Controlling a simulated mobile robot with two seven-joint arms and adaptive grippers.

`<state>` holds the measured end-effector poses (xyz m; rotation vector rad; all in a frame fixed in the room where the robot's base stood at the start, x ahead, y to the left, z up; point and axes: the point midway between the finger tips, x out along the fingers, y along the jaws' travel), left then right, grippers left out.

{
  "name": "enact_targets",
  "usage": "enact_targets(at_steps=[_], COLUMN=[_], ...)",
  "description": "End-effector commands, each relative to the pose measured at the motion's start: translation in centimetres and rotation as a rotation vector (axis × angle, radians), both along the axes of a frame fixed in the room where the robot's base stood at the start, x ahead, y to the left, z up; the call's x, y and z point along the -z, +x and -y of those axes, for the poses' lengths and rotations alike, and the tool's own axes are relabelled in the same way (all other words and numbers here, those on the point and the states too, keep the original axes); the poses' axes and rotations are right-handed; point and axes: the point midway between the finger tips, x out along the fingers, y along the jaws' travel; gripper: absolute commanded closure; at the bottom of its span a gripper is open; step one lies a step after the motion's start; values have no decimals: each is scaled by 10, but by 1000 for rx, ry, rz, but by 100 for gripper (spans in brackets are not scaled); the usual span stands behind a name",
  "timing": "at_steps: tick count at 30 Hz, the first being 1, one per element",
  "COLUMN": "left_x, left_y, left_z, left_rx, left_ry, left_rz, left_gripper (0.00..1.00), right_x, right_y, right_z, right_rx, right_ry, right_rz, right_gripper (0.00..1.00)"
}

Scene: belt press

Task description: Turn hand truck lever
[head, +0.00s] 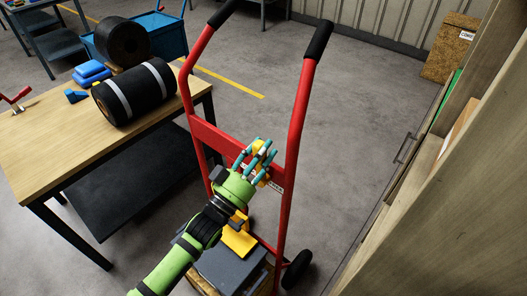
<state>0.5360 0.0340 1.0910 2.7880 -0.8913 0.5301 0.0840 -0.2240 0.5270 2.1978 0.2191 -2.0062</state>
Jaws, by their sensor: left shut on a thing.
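The red hand truck (298,120) stands upright in the middle of the view, with black grips at the top of its two side bars. My left gripper (262,158), at the end of a green arm, is at the truck's red crossbar (213,137). It is shut on a yellow part there, which I take to be the lever (259,146). The teal fingers cover most of this part, so its angle cannot be told. My right gripper is not in view.
A grey case (228,272) lies low at the truck's base, with a yellow piece (239,241) above it. A wooden table (45,150) with a black roll (133,92) stands left. A wooden shelf unit (440,190) stands right. Floor behind the truck is clear.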

Motion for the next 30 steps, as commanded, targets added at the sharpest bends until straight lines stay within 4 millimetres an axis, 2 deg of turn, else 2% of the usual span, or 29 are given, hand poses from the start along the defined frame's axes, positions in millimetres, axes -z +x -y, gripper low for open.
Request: enact_targets(at_steps=[18,30], left_x=[8,15], left_y=[27,35], left_z=[-37,-48], left_rx=[-1,1], left_ry=[-345,-458], left_rz=[-246,-327], left_gripper=[100,100], right_x=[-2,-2], right_y=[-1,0], right_z=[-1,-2], right_rx=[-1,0], right_ry=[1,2], right_rz=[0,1], right_gripper=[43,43])
